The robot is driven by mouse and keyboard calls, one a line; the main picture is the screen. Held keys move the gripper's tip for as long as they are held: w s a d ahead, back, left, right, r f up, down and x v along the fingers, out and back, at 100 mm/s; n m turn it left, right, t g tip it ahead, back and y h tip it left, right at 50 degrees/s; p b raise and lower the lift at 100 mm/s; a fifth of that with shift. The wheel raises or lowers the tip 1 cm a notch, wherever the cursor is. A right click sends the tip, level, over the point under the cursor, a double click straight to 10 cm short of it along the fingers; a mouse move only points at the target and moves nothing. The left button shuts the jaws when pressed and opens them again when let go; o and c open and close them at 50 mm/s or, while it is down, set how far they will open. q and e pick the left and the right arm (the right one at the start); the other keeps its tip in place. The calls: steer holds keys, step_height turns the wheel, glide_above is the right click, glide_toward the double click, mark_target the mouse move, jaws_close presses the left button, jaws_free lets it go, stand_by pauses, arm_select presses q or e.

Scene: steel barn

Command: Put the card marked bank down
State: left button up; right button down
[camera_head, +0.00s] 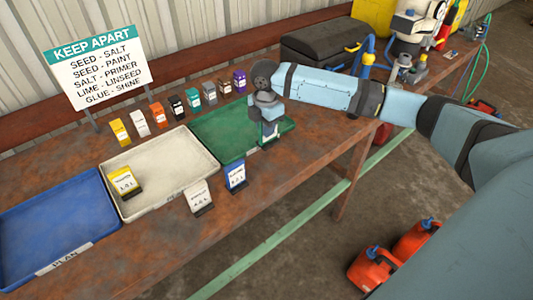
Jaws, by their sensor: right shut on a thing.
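My right gripper (268,122) hangs over the front right part of the green tray (215,137). It is shut on a small card with green and white on it (269,132), mostly hidden by the gripper. I cannot read its marking, nor tell whether it touches the tray. No card that I can read says bank. A yellow card (124,181) stands in the cream tray (157,191). A white card (200,197) and a blue and white card (235,176) stand on the bench in front of the trays. My left gripper is out of view.
A blue tray (50,225) labelled PLAN lies at left. Several coloured cards, including an orange one (158,115), stand in a row behind the trays. A KEEP APART sign (98,68) stands behind them. A dark case (325,45) sits at the back right.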

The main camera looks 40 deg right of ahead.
step_height(320, 180, down, 11)
steer(key=shift+r, duration=0.15)
stand_by(0.4)
steer(key=c, duration=1.1)
jaws_free()
step_height(320, 180, up, 12)
steer(key=shift+r, duration=0.1)
